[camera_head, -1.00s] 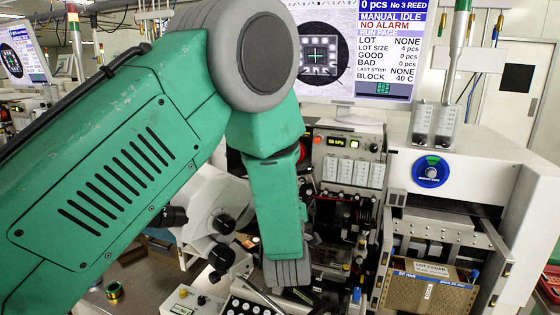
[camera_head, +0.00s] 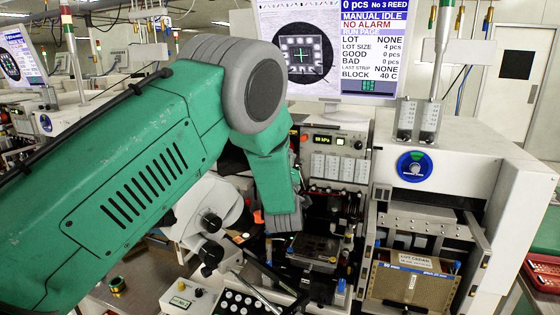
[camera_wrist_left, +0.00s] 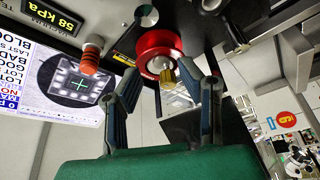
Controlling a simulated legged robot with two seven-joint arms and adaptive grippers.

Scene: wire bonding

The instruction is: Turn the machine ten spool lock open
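The spool lock appears to be the small brass knob (camera_wrist_left: 168,76) at the front of a red spool (camera_wrist_left: 158,52) in the left wrist view. My left gripper (camera_wrist_left: 160,74) is open, with one dark finger on each side of the knob in that picture. The fingers look apart from the knob; how far they are in depth I cannot tell. In the head view my green left arm reaches in front of the machine (camera_head: 345,192), and its fingers and the spool are hidden or too small to make out. My right gripper is not in view.
An orange-red knob (camera_wrist_left: 90,62) and the kPa display (camera_wrist_left: 52,16) are left of the spool in the wrist view. The monitor (camera_head: 330,50) reads MANUAL IDLE, NO ALARM. A brown box (camera_head: 411,282) sits at the machine's right.

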